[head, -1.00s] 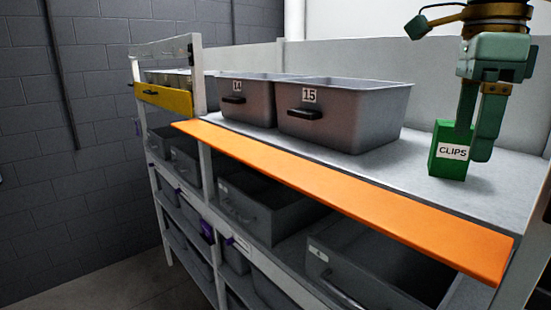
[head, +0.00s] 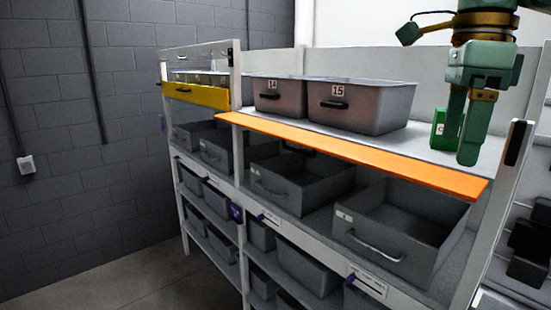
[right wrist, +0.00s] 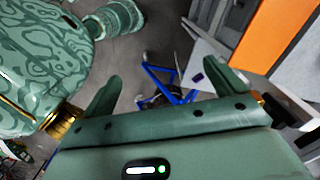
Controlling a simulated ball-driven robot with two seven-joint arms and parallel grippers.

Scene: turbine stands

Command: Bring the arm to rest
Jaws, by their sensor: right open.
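My right gripper (head: 464,140) hangs at the upper right of the head view, fingers pointing down. It is open and empty. In the right wrist view its two fingers (right wrist: 165,85) stand apart with only floor and distant clutter between them. The green clips box (head: 438,128) stands upright on the top shelf behind my right gripper, whose fingers hide part of it. The box does not show in the right wrist view. My left gripper is not in view.
Grey bins 14 (head: 278,98) and 15 (head: 358,108) stand on the top shelf. An orange strip (head: 350,152) runs along its front edge. Open grey drawers (head: 405,225) fill the lower shelves. A yellow-fronted bin (head: 196,95) is at the left. A white post (head: 505,190) stands close at right.

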